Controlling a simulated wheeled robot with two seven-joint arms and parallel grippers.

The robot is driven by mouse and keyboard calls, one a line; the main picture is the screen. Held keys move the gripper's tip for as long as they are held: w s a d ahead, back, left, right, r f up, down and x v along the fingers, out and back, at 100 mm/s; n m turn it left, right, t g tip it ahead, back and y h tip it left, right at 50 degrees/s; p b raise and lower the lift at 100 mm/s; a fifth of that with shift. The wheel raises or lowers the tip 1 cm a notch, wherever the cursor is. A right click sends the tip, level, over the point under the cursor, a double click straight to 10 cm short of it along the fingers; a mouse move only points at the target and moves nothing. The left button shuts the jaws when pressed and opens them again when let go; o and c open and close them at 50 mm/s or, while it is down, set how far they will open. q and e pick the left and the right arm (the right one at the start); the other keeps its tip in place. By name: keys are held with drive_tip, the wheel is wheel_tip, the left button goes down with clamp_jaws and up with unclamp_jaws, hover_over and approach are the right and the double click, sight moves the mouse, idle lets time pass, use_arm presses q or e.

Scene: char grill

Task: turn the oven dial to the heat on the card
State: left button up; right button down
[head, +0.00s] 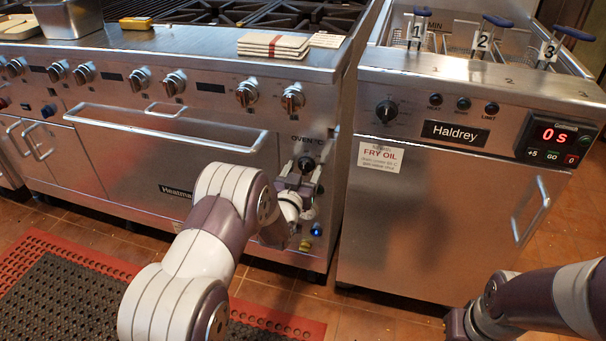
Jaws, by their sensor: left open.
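The oven dial (306,163) is a dark round knob on the right end of the range front, below the "OVEN °C" lettering. My left gripper (302,175) is open at the dial, with its fingers close around or just below it; I cannot tell whether they touch it. The dial's scale and pointer are too small to read. A white card (380,158) on the fryer door reads "FRY OIL" in red, with smaller lines I cannot read. No card with an oven heat is legible. Part of my right arm shows at the lower right; its fingertips are not visible.
The range (140,107) has a row of burner knobs and a long oven door handle (165,128). The fryer (450,200) stands to the right, with its own dial (387,111) and a red timer display (554,135). A stack of boards (274,44) lies on the range ledge. A red-edged mat (60,290) covers the floor at left.

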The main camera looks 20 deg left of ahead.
use_arm(q)
drive_tip(key=shift+c, duration=0.3)
drive_tip(key=c, duration=1)
drive_tip(key=shift+m, duration=0.4)
drive_tip(key=m, duration=0.5)
drive_tip(key=shift+a, duration=0.1)
drive_tip(key=m, duration=1.1)
drive_tip(key=shift+r+m+p, duration=0.1)
drive_tip(key=shift+m+p, duration=0.2)
drive_tip(key=shift+m, duration=0.1)
drive_tip(key=m, duration=0.4)
drive_tip(key=shift+m, duration=0.7)
